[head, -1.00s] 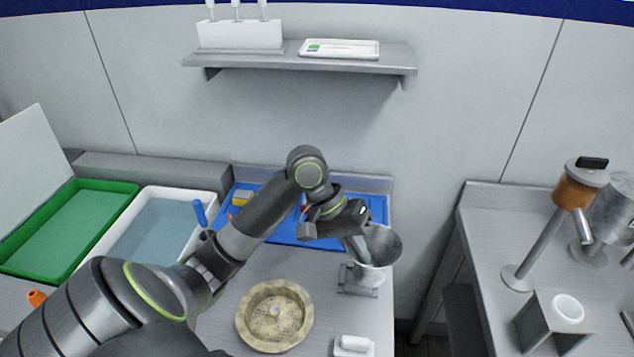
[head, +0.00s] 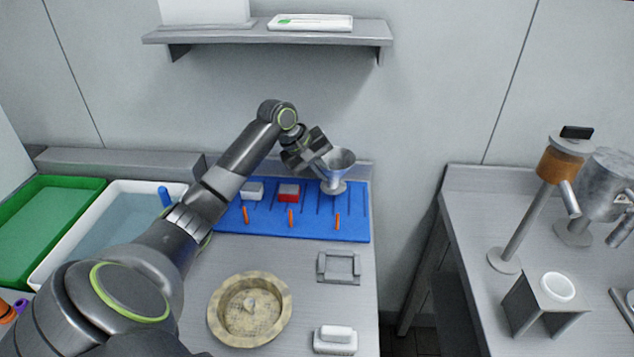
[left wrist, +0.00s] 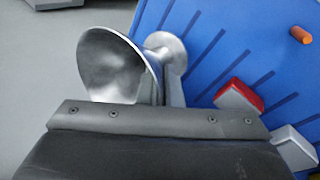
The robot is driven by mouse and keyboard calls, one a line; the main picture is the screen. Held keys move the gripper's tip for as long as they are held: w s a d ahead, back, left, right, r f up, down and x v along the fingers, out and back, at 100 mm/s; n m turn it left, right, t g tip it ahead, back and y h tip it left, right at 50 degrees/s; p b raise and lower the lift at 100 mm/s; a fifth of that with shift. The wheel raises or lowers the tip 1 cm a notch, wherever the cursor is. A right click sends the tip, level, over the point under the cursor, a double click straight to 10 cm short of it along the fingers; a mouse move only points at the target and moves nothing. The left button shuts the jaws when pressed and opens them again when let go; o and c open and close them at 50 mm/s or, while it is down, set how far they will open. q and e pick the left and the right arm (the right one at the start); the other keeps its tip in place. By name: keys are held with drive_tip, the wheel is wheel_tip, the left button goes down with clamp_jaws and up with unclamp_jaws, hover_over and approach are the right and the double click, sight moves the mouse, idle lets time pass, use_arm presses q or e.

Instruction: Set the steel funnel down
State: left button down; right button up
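The steel funnel (head: 340,158) is at the far right end of the blue mat (head: 262,225), its wide mouth up and its small round foot over the mat. I cannot tell whether the foot touches the mat. My left gripper (head: 325,170) reaches it from the left and is shut on its side below the mouth. The funnel also shows in the left wrist view (left wrist: 108,68), with its foot (left wrist: 166,50) against the blue mat; the gripper body hides part of it. My right gripper is in neither view.
The mat bears a red-and-white block (head: 289,192), a grey-white block (head: 252,190) and orange pegs (head: 291,218). In front are an empty grey stand (head: 339,268), a round stone-coloured bowl (head: 232,328) and a white block (head: 335,340). A shelf (head: 270,37) hangs above.

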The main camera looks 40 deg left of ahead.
sight(326, 186)
use_arm(q)
wheel_tip(326, 186, down, 4)
drive_tip(key=shift+d+r, duration=0.1)
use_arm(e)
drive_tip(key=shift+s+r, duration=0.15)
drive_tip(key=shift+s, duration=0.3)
use_arm(q)
drive_tip(key=shift+f, duration=0.2)
drive_tip(key=c, duration=1.6)
unclamp_jaws()
